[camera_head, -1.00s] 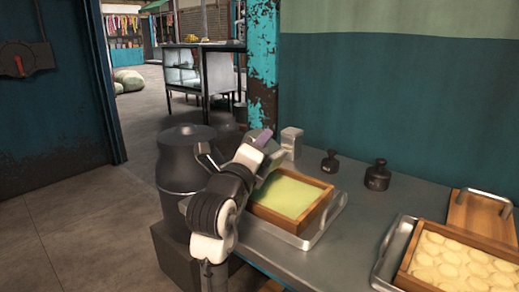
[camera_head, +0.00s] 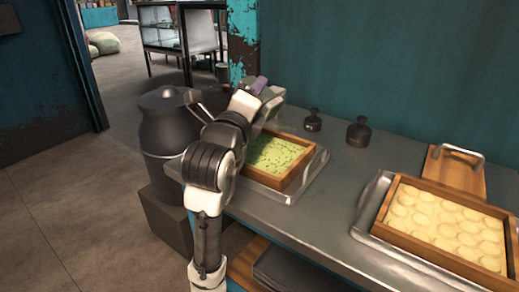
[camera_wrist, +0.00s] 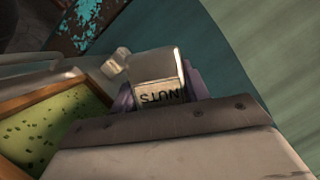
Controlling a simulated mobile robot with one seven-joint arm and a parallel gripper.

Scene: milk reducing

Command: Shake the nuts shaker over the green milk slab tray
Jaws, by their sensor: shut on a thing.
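My gripper (camera_head: 260,87) is above the far left part of the bench, beside and over the back of the green milk slab tray. In the wrist view its purple fingers (camera_wrist: 160,94) are shut on the nuts shaker (camera_wrist: 158,70), a pale metal box whose "NUTS" label appears upside down. The shaker is mostly hidden by my arm in the head view. The green milk slab (camera_head: 276,153) lies in a wooden frame tray (camera_head: 299,172) and has dark specks scattered over it. It also shows at the left of the wrist view (camera_wrist: 60,128).
Two dark weights (camera_head: 358,132) stand on the metal bench (camera_head: 325,195). A wooden tray of round pale sweets (camera_head: 440,222) is at the right. A dark milk can (camera_head: 163,130) stands left of the bench.

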